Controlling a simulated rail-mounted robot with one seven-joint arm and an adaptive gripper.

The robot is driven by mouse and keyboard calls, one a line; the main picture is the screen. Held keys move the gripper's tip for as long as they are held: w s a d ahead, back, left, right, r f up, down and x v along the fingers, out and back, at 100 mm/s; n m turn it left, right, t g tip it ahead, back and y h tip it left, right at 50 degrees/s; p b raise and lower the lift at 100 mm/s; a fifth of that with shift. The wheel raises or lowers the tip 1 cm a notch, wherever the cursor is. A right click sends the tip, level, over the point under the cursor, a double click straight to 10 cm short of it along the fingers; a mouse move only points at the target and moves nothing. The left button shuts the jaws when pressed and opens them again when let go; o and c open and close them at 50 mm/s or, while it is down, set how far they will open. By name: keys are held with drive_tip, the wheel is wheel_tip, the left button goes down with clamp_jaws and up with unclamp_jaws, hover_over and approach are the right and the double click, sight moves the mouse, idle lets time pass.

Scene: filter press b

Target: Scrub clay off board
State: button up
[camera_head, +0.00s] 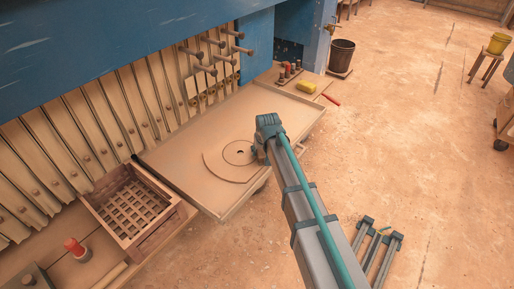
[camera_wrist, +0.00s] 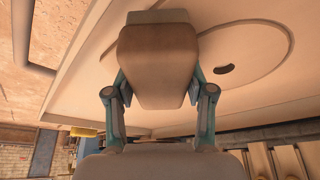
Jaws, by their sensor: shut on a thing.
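A wide tan board (camera_head: 185,165) with a low rim lies in front of the press in the head view. A round shape (camera_head: 240,153) with a small dark hole shows on it. The board also fills much of the wrist view (camera_wrist: 110,65), with the dark hole (camera_wrist: 224,69) to the right. I cannot tell clay from the board by colour. My gripper (camera_wrist: 157,82) is shut on a tan-brown block (camera_wrist: 158,60), held between its teal fingers over the board. Whether the block touches the board is unclear. In the head view my arm hides the block.
A yellow sponge (camera_head: 306,86) and a red-handled tool (camera_head: 330,99) lie at the far right end. A wooden crate (camera_head: 127,207) stands left of the board. Upright press plates (camera_head: 105,110) line the back. A dark bucket (camera_head: 342,55) stands farther off. The floor at right is mostly clear.

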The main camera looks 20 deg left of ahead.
drive_tip(key=shift+s+d+r, duration=0.1)
drive_tip(key=shift+d+r, duration=0.15)
drive_tip(key=shift+d, duration=0.05)
drive_tip(key=shift+a+r+p, duration=0.1)
drive_tip(key=shift+r+p, duration=1.9)
drive_tip(key=shift+r, duration=1.85)
